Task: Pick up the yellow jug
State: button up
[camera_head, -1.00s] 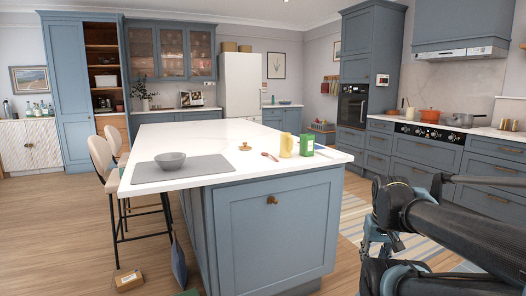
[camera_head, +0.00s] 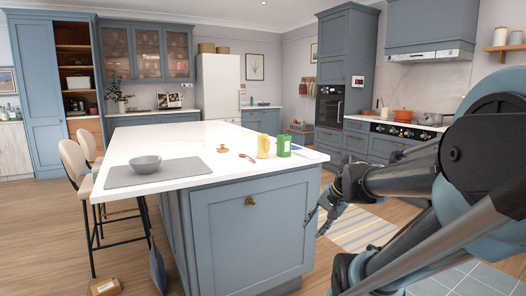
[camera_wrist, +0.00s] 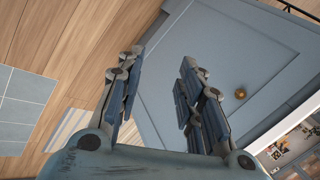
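The yellow jug (camera_head: 263,146) stands upright on the white top of the kitchen island, near its right end. A green container (camera_head: 284,146) stands close beside it on the right. My gripper (camera_head: 322,216) is beside the right end of the island, lower than the top and apart from the jug. In the wrist view my gripper (camera_wrist: 155,95) has its two fingers spread wide with nothing between them. The wrist view shows the island's blue panel and the floor; the jug is not in that view.
The island top (camera_head: 190,140) also bears a grey bowl (camera_head: 146,163) on a grey mat (camera_head: 125,178), a small wooden item (camera_head: 222,148) and a spoon-like item (camera_head: 248,157). The island's blue end panel (camera_head: 255,240) stands beside my gripper. A box (camera_head: 105,287) lies on the floor.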

jog(key=w+a+r+m+t+y, duration=0.25)
jog(key=w+a+r+m, duration=0.2)
jog(key=w, duration=0.45)
jog(key=w+a+r+m+t+y, duration=0.1)
jog(key=w+a+r+m+y, duration=0.35)
jog(key=w, duration=0.45)
jog(key=m+t+y, duration=0.2)
jog(key=m+t, duration=0.3)
jog(key=m, duration=0.7)
send_near(265, 147)
jog(key=shift+a+r, duration=0.1)
jog(key=shift+a, duration=0.15)
jog(key=shift+f+x, duration=0.15)
jog(key=shift+x, duration=1.25)
jog(key=shift+f+x, duration=0.15)
jog(key=shift+x, duration=1.25)
jog(key=shift+w+d, duration=0.15)
jog(key=shift+d, duration=0.05)
grip_shut()
